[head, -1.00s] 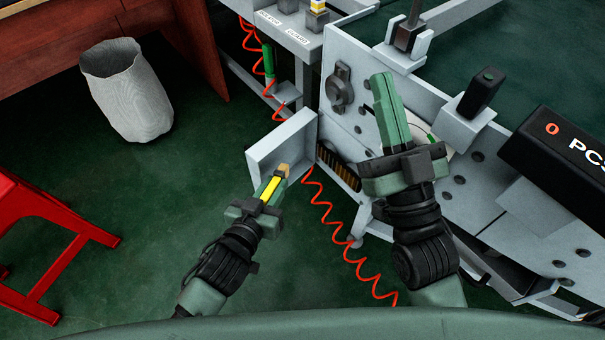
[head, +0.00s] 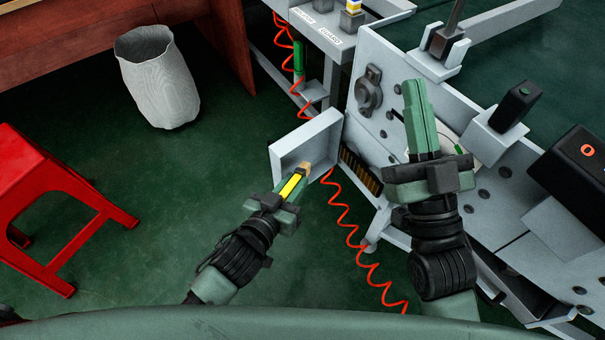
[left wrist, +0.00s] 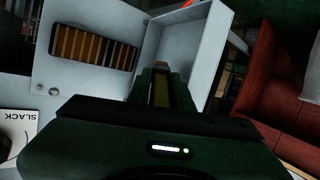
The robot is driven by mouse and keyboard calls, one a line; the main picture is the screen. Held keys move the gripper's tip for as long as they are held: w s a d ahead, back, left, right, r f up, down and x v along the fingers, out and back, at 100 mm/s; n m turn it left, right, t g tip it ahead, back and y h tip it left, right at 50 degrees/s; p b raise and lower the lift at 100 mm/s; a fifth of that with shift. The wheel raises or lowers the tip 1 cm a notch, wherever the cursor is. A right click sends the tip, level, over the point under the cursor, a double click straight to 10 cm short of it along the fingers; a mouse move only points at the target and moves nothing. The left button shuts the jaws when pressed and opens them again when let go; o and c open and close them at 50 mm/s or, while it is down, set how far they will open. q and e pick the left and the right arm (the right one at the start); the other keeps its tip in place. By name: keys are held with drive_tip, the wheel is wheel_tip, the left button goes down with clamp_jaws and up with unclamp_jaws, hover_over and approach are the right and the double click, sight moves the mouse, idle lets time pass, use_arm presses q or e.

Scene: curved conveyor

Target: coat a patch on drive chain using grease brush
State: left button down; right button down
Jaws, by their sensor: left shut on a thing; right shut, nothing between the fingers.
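My left gripper (head: 291,187) is shut on the grease brush, which has a yellow handle (head: 290,186) and a tan tip (head: 304,167). The brush points up and right, in front of the open grey guard door (head: 277,160). The drive chain (head: 361,172) shows as brown-gold links in a slot of the grey conveyor panel, right of the brush tip. In the left wrist view the chain (left wrist: 93,48) lies up and left of the brush (left wrist: 161,90), with a visible gap between them. My right gripper (head: 420,112) is shut and empty, in front of the panel.
A coiled red hose (head: 357,245) hangs below the door. The conveyor frame (head: 385,150) fills the right side, with a black box (head: 580,170) on it. A red stool (head: 50,195) and a pale bin (head: 158,80) stand left on open green floor.

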use_arm(q)
drive_tip(key=w+d, duration=0.4)
drive_tip(key=d, duration=0.2)
drive_tip(key=shift+w+d+f, duration=0.15)
drive_tip(key=shift+w+d, duration=0.05)
drive_tip(key=shift+d, duration=0.05)
use_arm(e)
drive_tip(key=shift+s+r, duration=0.1)
use_arm(q)
drive_tip(key=shift+w+d, duration=0.4)
drive_tip(key=shift+d, duration=0.05)
use_arm(e)
drive_tip(key=shift+s+r, duration=0.1)
drive_tip(key=shift+r, duration=0.1)
idle(0.7)
use_arm(q)
drive_tip(key=shift+s, duration=0.15)
